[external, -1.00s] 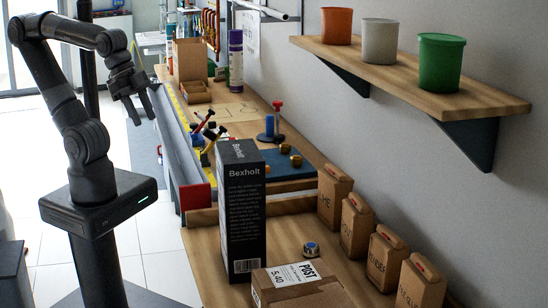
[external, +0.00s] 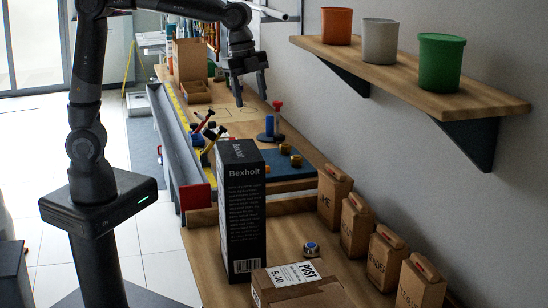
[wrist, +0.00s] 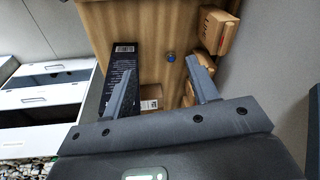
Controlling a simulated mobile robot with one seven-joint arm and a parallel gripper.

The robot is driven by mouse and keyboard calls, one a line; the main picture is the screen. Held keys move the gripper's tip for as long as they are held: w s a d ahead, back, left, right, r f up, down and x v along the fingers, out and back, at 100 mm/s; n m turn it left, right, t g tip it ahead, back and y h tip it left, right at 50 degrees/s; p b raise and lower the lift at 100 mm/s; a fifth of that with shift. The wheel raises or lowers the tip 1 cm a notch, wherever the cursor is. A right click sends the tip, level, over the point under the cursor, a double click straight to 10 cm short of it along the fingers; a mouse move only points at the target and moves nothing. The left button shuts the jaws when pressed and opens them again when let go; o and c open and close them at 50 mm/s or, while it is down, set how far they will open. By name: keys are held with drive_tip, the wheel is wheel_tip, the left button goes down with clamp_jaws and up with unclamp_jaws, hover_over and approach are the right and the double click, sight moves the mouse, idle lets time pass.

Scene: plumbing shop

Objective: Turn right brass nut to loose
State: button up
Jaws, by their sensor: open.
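Two brass nuts sit on the blue mat (external: 290,170) on the bench in the external view. One is the left brass nut (external: 285,148); the right brass nut (external: 296,160) is slightly nearer the camera. My gripper (external: 251,101) is open and empty, pointing down above the bench, farther back than the nuts and apart from them. In the wrist view its two fingers (wrist: 160,68) are spread with nothing held. I cannot make out the nuts in the wrist view.
A tall black box (external: 243,215) stands in front of the mat. A blue stand (external: 269,130) and a red-topped post (external: 277,112) are behind it. Tools (external: 207,135) lean at left. Brown packages (external: 356,225) line the wall under a shelf (external: 430,80) with cups.

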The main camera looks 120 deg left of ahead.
drive_tip(key=w+a+f+m+h, duration=0.1)
drive_tip(key=w+a+f, duration=0.25)
drive_tip(key=a, duration=0.65)
drive_tip(key=m+h, duration=0.4)
drive_tip(key=m, duration=0.4)
approach(297, 156)
drive_tip(key=shift+g+y, duration=0.3)
drive_tip(key=shift+g, duration=0.1)
drive_tip(key=x, duration=0.8)
drive_tip(key=shift+w+d+f, duration=0.2)
drive_tip(key=shift+w+d, duration=0.25)
drive_tip(key=shift+c, duration=0.4)
drive_tip(key=c, duration=0.9)
